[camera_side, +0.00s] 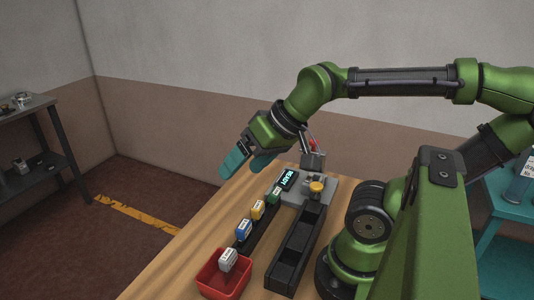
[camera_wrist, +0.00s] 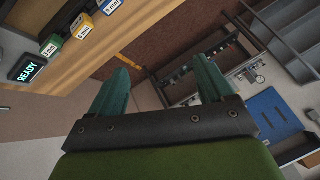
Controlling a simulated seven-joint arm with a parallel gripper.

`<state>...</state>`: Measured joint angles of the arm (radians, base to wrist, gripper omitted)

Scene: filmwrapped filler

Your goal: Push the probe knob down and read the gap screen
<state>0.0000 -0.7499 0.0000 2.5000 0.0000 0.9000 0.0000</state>
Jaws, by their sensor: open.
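The dark gap screen (camera_side: 287,179) stands on a grey device (camera_side: 290,198) at the table's far end and reads READY. It also shows at the left edge of the wrist view (camera_wrist: 27,69). A round orange-yellow knob (camera_side: 317,187) sits on the device, right of the screen. A small red part (camera_side: 314,146) shows above a grey block behind it; I cannot tell whether it belongs to the probe. My gripper (camera_side: 243,167) is open and empty, in the air left of the device and apart from it. Its teal fingers are spread in the wrist view (camera_wrist: 163,80).
Green (camera_side: 274,195), yellow (camera_side: 257,210), blue (camera_side: 243,230) and white (camera_side: 228,260) blocks line a dark rail toward a red bin (camera_side: 209,286). A black compartment tray (camera_side: 284,271) lies right of it. A dark shelf (camera_side: 40,112) stands far left, a teal stand (camera_side: 503,222) right.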

